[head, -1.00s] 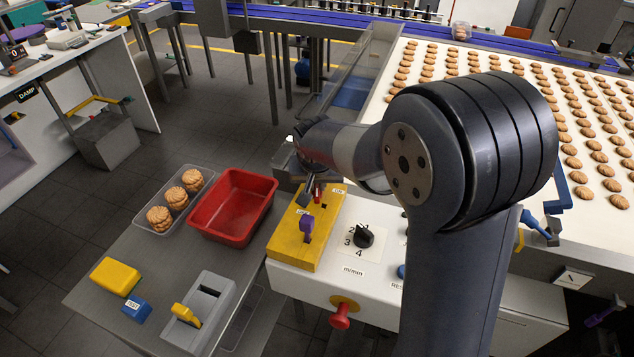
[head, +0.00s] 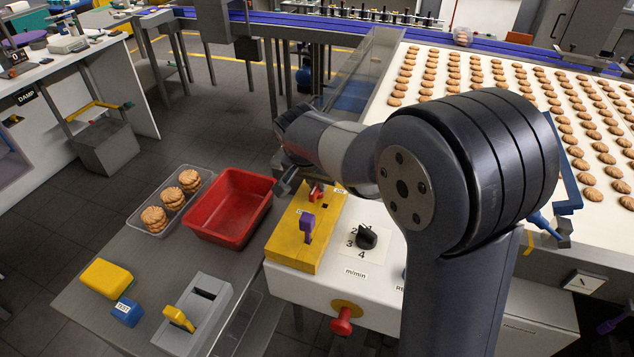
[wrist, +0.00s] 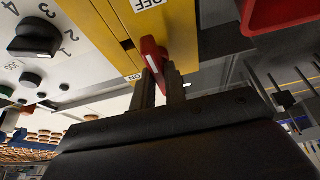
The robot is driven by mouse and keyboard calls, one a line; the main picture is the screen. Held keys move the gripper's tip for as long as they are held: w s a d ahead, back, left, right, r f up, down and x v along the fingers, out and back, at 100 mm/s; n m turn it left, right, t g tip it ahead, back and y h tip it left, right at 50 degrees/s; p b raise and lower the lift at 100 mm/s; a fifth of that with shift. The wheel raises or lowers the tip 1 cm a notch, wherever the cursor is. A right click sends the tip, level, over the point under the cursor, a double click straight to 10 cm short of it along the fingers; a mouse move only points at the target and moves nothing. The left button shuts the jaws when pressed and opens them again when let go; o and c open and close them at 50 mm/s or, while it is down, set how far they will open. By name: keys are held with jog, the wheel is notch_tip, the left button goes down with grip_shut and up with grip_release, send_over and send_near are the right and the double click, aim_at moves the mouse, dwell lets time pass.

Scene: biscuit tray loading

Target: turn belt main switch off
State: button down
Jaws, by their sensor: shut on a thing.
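The belt main switch is a red lever (wrist: 153,56) on a yellow panel (wrist: 98,22), with an OFF label (wrist: 152,3) and an ON label (wrist: 133,76) beside it. In the wrist view my gripper (wrist: 161,75) is shut on the red lever, near the ON label. In the head view the red lever (head: 316,190) shows at the far end of the yellow panel (head: 286,245), with my gripper beside it, largely covered by my arm. A purple lever (head: 308,225) stands nearer on the same panel. The red lever's exact tilt is hard to tell.
A black dial (head: 368,237) and a red knob (head: 342,320) are on the white console right of and below the panel. A red bin (head: 232,205), a clear biscuit tray (head: 150,229) and a grey slotted box (head: 205,300) stand on the left table. Biscuits cover the belt behind.

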jog(key=c, duration=1.4)
grip_release()
jog(key=shift+c, duration=0.2)
jog(key=shift+r, duration=0.1)
jog(key=v, duration=1)
jog(key=shift+s+r+b, duration=0.15)
jog(key=shift+r+b, duration=0.15)
jog(key=shift+b, duration=0.15)
jog(key=p+x, duration=0.1)
jog(key=x, duration=1)
jog(key=shift+s+r+n, duration=0.1)
jog(key=shift+n, duration=0.2)
